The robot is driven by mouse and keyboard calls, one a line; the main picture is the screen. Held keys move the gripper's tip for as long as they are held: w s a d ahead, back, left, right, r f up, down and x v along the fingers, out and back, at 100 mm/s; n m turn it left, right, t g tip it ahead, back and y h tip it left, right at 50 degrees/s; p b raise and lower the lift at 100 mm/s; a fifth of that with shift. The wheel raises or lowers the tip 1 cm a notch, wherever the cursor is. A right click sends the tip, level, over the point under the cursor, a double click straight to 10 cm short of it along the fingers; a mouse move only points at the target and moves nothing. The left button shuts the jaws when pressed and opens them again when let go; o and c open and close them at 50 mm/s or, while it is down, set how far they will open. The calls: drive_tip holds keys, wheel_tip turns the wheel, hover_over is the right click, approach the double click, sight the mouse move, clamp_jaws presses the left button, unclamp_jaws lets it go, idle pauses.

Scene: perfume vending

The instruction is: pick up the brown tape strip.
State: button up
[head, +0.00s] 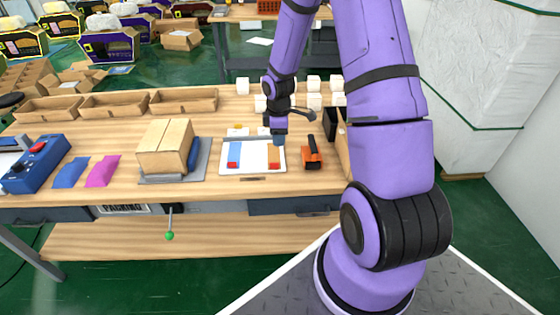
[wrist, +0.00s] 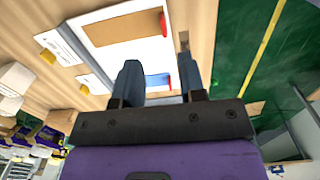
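The brown tape strip (head: 273,152) lies on the right part of a white board (head: 255,171) on the table, with a red near end. In the wrist view the strip (wrist: 112,29) lies beyond my fingertips, its red end to the right. My gripper (head: 279,141) hangs above the far right part of the board, close to the strip's far end in the head view. The wrist view shows my gripper (wrist: 158,58) open, with nothing held between its fingers. The height of the fingertips above the board is hard to tell.
A blue strip (head: 234,152) with a red end lies left on the board. An orange-black tape tool (head: 312,153) stands close on the right. A cardboard box (head: 165,147) is to the left. White blocks (head: 314,101) and small cards (head: 238,131) sit behind.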

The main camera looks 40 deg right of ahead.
drive_tip(key=f, duration=0.2)
hover_over(280, 168)
wheel_tip(280, 168, down, 5)
drive_tip(key=shift+s+r, duration=0.1)
drive_tip(key=shift+r, duration=0.05)
drive_tip(key=shift+w+a+f, duration=0.1)
drive_tip(key=shift+a+f, duration=0.05)
drive_tip(key=shift+f, duration=1.25)
drive_tip(key=shift+w+a+f, duration=0.1)
drive_tip(key=shift+f, duration=1.25)
clamp_jaws()
